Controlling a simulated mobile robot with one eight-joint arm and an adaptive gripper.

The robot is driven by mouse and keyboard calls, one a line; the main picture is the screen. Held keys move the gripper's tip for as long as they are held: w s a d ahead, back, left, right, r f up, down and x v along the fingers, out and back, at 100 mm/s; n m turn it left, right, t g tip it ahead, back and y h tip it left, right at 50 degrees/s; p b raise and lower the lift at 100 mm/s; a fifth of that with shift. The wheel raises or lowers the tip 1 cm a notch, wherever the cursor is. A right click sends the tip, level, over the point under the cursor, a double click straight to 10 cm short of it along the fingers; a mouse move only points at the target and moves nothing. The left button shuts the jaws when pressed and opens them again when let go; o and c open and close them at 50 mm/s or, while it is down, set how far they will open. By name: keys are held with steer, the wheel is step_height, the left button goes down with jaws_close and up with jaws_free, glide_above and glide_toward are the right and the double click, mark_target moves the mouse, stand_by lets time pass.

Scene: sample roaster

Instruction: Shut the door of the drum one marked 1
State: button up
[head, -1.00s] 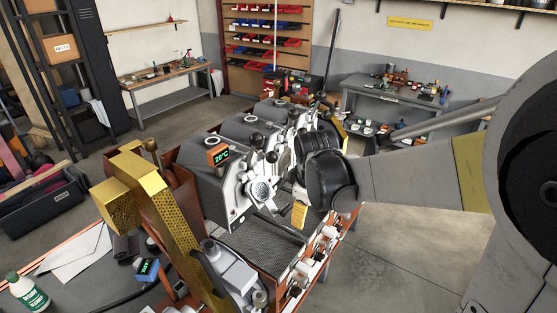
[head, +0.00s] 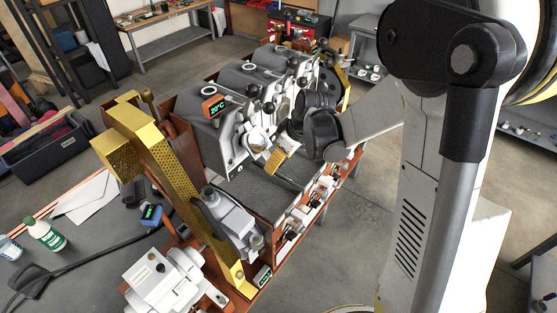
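The sample roaster (head: 205,132) stands mid-view with its drums in a row running away from me. The nearest drum has a pale round front (head: 257,143); I take it for drum one, but no number is readable. A small yellow piece (head: 274,161) is just right of and below this front; I cannot tell whether it belongs to the door. My gripper (head: 288,132) is close to the right of the drum front, reaching in from the right. Its dark body hides part of the machine. Its fingertips are too small and covered to read, and contact is unclear.
A tall yellow perforated guard (head: 165,185) stands at the front left of the roaster. My arm fills the right side. Free floor (head: 355,235) shows right of the bench.

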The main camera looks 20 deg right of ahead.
steer(key=shift+w+f, duration=0.1)
steer(key=shift+f, duration=0.1)
jaws_close()
steer(key=shift+f+b, duration=0.15)
steer(key=shift+b, duration=0.25)
stand_by(0.4)
steer(key=shift+w+a+f+t+y+b, duration=0.3)
steer(key=shift+w+f+t+y+b, duration=0.25)
steer(key=shift+b, duration=0.7)
steer(key=shift+w+a+f+t+y+b, duration=0.25)
steer(key=shift+f+t+b, duration=0.2)
steer(key=shift+b, duration=0.55)
steer(key=shift+w+a+f+t+y+b, duration=0.1)
steer(key=shift+w+a+f+t+b, duration=0.3)
steer(key=shift+b, duration=0.6)
steer(key=shift+w+f+b, duration=0.2)
steer(key=shift+f+b, duration=0.15)
steer(key=shift+b, duration=0.35)
steer(key=shift+w+a+f+t+y+b, duration=0.3)
steer(key=shift+w+a+t+y+b, duration=0.2)
steer(key=shift+b, duration=0.5)
steer(key=shift+w+a+f+t+y+b, duration=0.25)
steer(key=shift+w+t+y+b, duration=0.3)
steer(key=shift+b, duration=0.45)
